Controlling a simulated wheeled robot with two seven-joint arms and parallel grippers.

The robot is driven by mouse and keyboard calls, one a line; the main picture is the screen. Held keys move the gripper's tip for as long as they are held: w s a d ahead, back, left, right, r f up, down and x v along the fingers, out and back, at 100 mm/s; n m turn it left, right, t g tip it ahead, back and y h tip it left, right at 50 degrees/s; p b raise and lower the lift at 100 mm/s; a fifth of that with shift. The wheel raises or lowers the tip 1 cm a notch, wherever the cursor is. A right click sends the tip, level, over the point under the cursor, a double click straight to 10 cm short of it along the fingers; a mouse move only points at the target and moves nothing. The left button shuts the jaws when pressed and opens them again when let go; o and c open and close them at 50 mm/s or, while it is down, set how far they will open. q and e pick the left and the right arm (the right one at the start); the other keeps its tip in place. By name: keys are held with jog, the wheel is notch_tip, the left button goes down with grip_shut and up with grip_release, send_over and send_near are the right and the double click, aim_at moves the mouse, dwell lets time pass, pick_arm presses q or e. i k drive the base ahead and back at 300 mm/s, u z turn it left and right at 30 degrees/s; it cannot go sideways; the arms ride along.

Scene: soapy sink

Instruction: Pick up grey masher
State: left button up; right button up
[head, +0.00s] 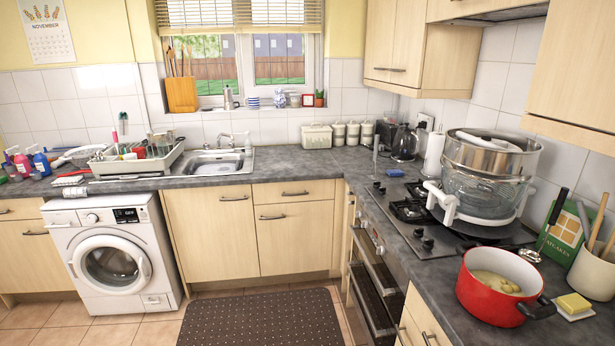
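A utensil with a dark handle and a small grey metal head (530,256) leans at the right, behind the red pot. It looks like the grey masher, but its head is too small to make out for certain. The red pot (482,296) stands on the right counter with pale potatoes (497,283) inside. Neither of my grippers shows in the head view.
The floor mat (262,320) area is clear.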

aim_at(377, 136)
jog(key=u, duration=0.75)
jog(key=i, duration=1.9)
jog(key=u, duration=0.2)
